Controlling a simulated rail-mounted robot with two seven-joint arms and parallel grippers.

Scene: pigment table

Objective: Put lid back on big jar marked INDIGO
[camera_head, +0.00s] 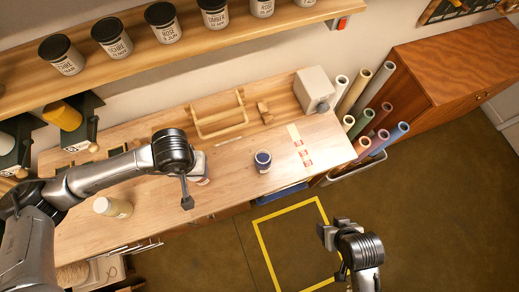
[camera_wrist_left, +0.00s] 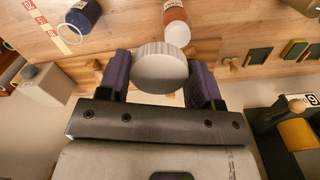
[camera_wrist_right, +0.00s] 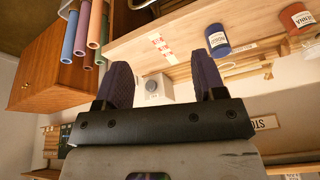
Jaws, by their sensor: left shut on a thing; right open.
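A dark blue jar (camera_head: 263,162) stands upright on the wooden table right of its middle, also in the left wrist view (camera_wrist_left: 85,14) and right wrist view (camera_wrist_right: 218,40). Its label is too small to read surely. A pale ring shows at its mouth in the left wrist view, and I see no lid on it. My left gripper (camera_wrist_left: 160,72) is shut on a white ridged lid (camera_wrist_left: 159,66), held in the air left of the blue jar. My right gripper (camera_wrist_right: 158,88) is open and empty, beyond the table's front edge.
A red-brown jar with a white lid (camera_wrist_left: 176,32) stands near my left gripper. A cream jar (camera_head: 113,207) stands at the front left. A wooden rack (camera_head: 218,122), a grey box (camera_head: 314,88) and rolled tubes (camera_head: 372,112) lie behind and right.

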